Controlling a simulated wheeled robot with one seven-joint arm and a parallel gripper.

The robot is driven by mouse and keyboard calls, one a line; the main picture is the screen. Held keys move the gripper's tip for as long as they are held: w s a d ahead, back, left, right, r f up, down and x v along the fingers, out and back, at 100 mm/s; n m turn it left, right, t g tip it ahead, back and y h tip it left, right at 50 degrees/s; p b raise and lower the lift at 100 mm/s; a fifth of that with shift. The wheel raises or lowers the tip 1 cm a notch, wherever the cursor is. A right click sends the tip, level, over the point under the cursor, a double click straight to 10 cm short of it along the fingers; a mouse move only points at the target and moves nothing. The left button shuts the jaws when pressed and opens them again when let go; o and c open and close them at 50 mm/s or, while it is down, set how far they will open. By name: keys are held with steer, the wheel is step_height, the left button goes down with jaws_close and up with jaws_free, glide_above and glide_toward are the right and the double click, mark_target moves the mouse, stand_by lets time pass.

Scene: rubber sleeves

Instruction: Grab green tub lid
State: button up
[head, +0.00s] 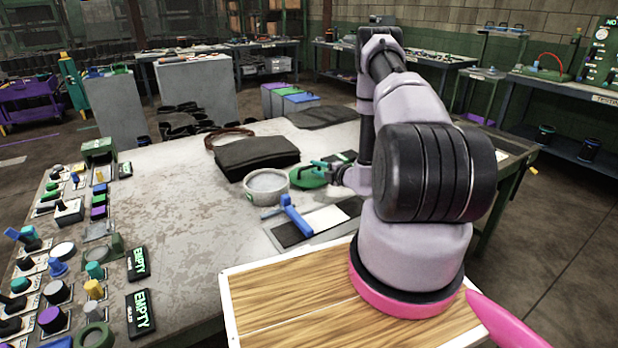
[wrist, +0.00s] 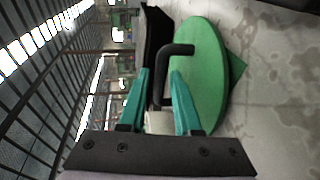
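The green tub lid (head: 308,178) is a round disc at the middle of the worktable, right beside the grey tub (head: 267,188). In the wrist view the lid (wrist: 208,75) fills the centre right, with its bent black handle (wrist: 178,50) toward me. My gripper (head: 322,164) reaches in from the right at the lid. In the wrist view my gripper's teal fingers (wrist: 160,78) stand apart on either side of the handle, with narrow gaps showing. Whether the lid rests on the table is hard to tell.
A blue clamp-like tool (head: 293,214) lies in front of the tub on a black and white mat. A black bag (head: 256,155) lies behind the tub. Rows of knobs and switches line the left edge. A wooden board (head: 290,305) is in the foreground. The table's left middle is clear.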

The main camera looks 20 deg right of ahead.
mark_target(309, 172)
steer(key=shift+x, duration=1.4)
jaws_close()
